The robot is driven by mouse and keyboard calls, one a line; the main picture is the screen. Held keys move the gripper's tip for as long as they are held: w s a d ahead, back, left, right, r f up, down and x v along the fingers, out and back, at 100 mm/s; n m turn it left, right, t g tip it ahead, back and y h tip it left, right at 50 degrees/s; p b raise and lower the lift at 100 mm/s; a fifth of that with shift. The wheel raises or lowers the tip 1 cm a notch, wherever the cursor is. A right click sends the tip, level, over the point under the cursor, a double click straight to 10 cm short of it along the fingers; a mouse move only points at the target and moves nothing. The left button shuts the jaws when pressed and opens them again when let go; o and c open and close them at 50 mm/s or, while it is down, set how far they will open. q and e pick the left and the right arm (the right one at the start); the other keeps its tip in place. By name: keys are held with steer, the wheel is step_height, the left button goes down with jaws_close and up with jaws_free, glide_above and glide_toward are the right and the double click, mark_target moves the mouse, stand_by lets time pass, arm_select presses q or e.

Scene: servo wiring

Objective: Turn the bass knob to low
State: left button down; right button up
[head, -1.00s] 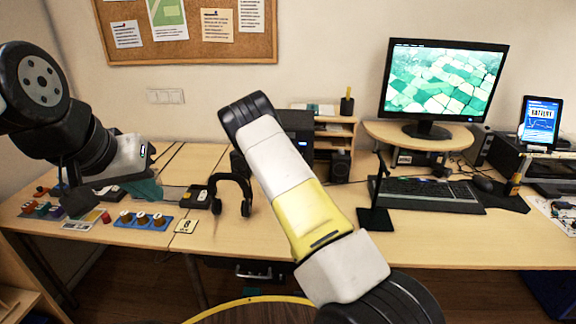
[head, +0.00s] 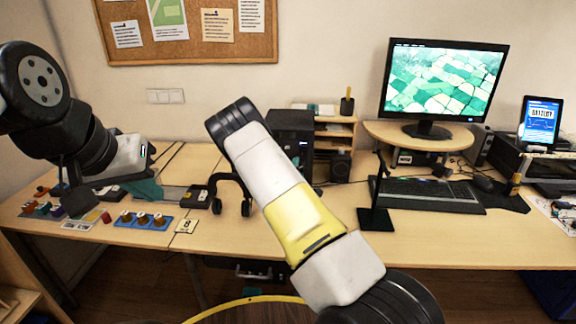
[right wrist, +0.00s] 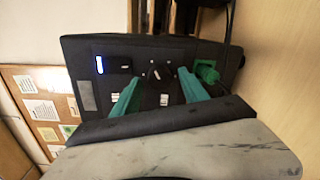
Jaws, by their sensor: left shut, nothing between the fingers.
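A black box with a round black knob (right wrist: 157,74) on its face fills the upper part of the right wrist view. The knob has a pale pointer mark and small white marks around it. My right gripper (right wrist: 160,80) is open, its two green fingers on either side of the knob; I cannot tell whether they touch it. In the head view the black box (head: 291,132) stands at the back of the desk, partly behind my right arm, and my right fingers are hidden. My left gripper (head: 150,190) is shut and empty over the left part of the desk.
The box face also has a blue light (right wrist: 99,64), a switch (right wrist: 125,67) and a green plug with a cable (right wrist: 207,72). A blue board with brass knobs (head: 143,221) lies at the left. The keyboard (head: 425,193) is at right.

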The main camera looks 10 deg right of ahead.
steer(key=shift+s, duration=0.1)
steer(key=v, duration=0.7)
steer(key=shift+s, duration=0.35)
steer(key=shift+a+r, duration=0.1)
